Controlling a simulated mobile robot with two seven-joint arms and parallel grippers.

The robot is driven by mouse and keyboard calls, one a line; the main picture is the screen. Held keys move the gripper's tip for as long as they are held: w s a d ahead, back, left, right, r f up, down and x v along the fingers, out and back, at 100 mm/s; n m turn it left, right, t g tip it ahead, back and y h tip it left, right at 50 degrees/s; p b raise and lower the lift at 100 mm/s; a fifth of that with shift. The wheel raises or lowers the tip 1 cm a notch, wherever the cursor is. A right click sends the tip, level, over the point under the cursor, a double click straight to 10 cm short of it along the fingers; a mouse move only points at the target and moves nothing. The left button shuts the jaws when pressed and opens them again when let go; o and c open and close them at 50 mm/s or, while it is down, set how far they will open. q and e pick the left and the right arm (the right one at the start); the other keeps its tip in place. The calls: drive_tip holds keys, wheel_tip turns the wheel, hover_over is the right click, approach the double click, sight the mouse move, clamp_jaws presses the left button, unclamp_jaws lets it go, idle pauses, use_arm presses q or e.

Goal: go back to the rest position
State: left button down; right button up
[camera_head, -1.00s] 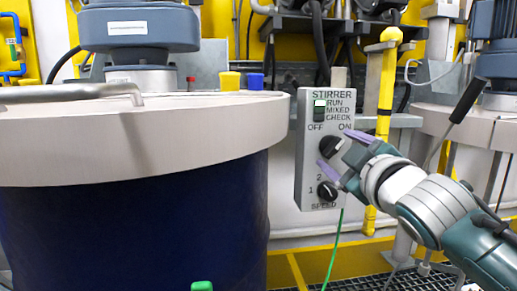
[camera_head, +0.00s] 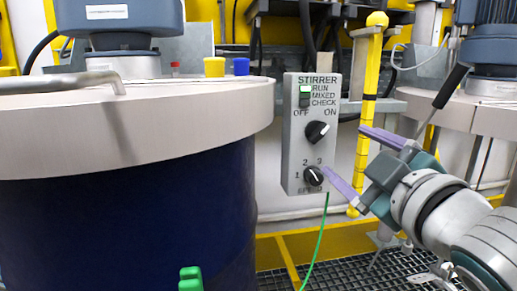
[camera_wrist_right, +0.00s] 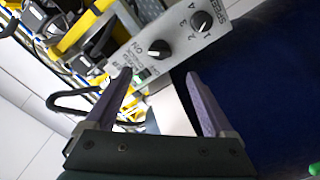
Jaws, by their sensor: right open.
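My right gripper (camera_head: 352,163) is open and empty, with two purple fingers, to the right of the grey stirrer control box (camera_head: 293,150). In the head view its lower fingertip overlaps the box's right edge near the speed knob (camera_head: 314,176); I cannot tell whether they touch. The on/off knob (camera_head: 317,132) sits above, with its pointer towards ON, and a green light (camera_head: 304,89) shows beside RUN. The right wrist view shows the open fingers (camera_wrist_right: 158,88) with the box (camera_wrist_right: 180,45) beyond them.
A large dark blue drum (camera_head: 130,220) with a pale lid (camera_head: 130,125) fills the left side. A yellow post (camera_head: 366,110) stands behind my right gripper. A second drum lid (camera_head: 480,112) is at the right. A green cable (camera_head: 320,240) hangs below the box.

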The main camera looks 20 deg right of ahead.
drive_tip(key=shift+s, duration=0.3)
drive_tip(key=s+a+r+m+g+y+p, duration=0.1)
drive_tip(key=s+a+m+g+y+p, duration=0.1)
drive_tip(key=s+a+g+p, duration=0.45)
drive_tip(key=s+a+r+m+g+y+p, duration=0.1)
drive_tip(key=s+g+p, duration=0.2)
drive_tip(key=s+p, duration=0.45)
drive_tip(key=s+a+r+m+g+y+p, duration=0.15)
drive_tip(key=s+a+g+p, duration=0.3)
drive_tip(key=s, duration=0.45)
wheel_tip(320, 180, up, 35)
drive_tip(key=p, duration=3.6)
drive_tip(key=shift+w+d+r+m, duration=0.2)
drive_tip(key=shift+d+m, duration=0.15)
drive_tip(key=shift+d, duration=0.1)
